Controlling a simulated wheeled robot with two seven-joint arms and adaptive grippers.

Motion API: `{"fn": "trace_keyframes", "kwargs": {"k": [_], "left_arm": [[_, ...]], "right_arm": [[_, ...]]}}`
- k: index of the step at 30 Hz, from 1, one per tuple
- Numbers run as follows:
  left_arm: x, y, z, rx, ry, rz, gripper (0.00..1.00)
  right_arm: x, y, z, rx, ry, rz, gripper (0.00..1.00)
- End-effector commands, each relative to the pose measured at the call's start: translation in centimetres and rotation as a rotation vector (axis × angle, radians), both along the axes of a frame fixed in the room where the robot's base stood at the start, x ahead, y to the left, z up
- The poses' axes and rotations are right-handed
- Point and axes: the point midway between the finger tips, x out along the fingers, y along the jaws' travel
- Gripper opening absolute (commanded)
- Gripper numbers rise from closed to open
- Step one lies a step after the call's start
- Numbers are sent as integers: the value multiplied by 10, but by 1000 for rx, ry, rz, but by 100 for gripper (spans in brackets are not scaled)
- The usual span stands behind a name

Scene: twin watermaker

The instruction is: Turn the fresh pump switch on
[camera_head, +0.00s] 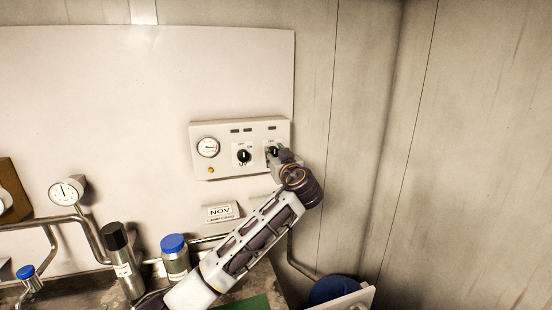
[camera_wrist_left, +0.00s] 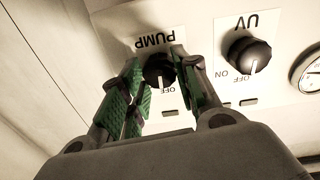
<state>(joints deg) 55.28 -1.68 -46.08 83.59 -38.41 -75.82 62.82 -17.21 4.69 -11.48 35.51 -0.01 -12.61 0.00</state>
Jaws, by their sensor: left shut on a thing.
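The pump switch (camera_wrist_left: 158,73) is a black round knob on a white control panel (camera_head: 228,165), under an upside-down PUMP label in the left wrist view. Its OFF mark shows beside it, and its white pointer line seems to face that mark. My left gripper (camera_head: 279,152) is at this right-hand knob. In the left wrist view its green-padded fingers (camera_wrist_left: 157,68) stand on either side of the knob, shut on it. In the head view the fingers partly cover the knob. My right gripper is not in view.
The UV knob (camera_wrist_left: 249,55) sits next to the pump switch, with its pointer toward OFF. A gauge (camera_head: 207,147) is at the panel's left. Below are a NOV card (camera_head: 220,212), a blue-capped jar (camera_head: 175,258), a black-capped cylinder (camera_head: 122,262) and pipes. A wall stands close on the right.

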Motion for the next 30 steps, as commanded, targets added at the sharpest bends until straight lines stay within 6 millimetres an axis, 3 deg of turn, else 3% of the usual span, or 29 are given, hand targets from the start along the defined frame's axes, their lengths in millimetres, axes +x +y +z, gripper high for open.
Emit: {"fn": "trace_keyframes", "kwargs": {"k": [12,30], "left_arm": [[0,-1,-1,182,59,-1,7],[0,-1,1,552,180,-1,7]], "right_arm": [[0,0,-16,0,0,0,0],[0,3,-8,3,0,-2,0]]}}
